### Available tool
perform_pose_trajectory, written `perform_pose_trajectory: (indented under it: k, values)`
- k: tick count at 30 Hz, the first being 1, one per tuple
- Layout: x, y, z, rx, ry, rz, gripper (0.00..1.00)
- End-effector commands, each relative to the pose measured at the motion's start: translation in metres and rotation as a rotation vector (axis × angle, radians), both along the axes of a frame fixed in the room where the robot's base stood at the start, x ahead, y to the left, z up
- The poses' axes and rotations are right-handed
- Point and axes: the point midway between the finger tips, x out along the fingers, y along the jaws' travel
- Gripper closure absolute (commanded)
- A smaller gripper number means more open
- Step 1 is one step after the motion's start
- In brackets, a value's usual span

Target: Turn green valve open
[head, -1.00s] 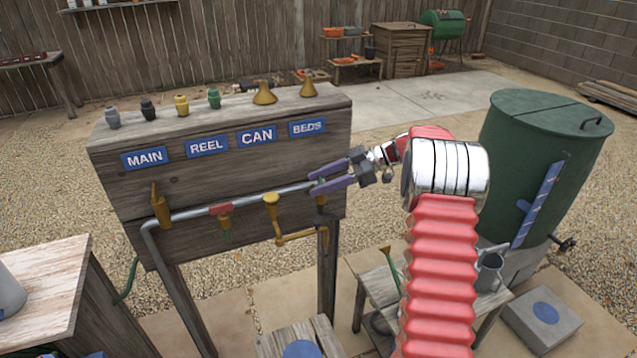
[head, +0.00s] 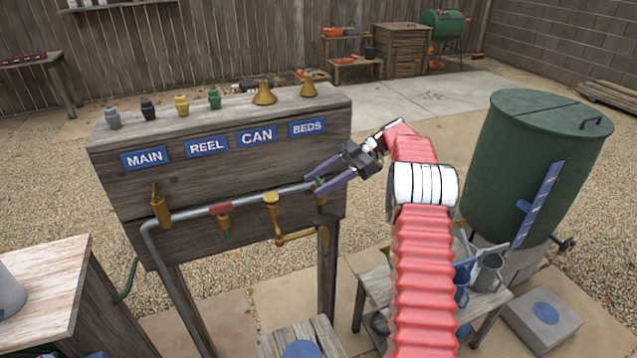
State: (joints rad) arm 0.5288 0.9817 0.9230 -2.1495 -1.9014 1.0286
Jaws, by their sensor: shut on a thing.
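The green valve (head: 319,183) sits at the right end of the grey pipe, below the blue BEDS sign (head: 307,128). Only a little of its green handle shows between my fingers; its brass body (head: 322,202) hangs just below. My gripper (head: 313,185), with two purple fingers, is shut on the green handle. The fingers slant down to the left from the wrist. How far the handle is turned cannot be told, as the fingers cover much of it.
The pipe (head: 187,214) also carries a red-handled valve (head: 221,209), a brass CAN tap (head: 271,199) and an upright yellow MAIN lever (head: 155,192). Several nozzles stand along the board top (head: 232,106). A green barrel (head: 540,160) stands right of my arm; watering cans (head: 488,272) sit below.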

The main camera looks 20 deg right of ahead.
Motion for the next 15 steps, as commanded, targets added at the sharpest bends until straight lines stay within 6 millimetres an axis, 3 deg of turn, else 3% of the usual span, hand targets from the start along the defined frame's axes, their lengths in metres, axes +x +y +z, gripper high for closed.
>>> perform_pose_trajectory:
  k: [6,7,15]
  values:
    - [0.0009,0.0004,0.0015,0.0,-0.004,-0.002,0.76]
    - [0.001,0.0004,0.0016,-0.001,-0.004,-0.002,0.53]
    - [0.0005,0.0003,0.001,0.0,-0.003,-0.001,0.34]
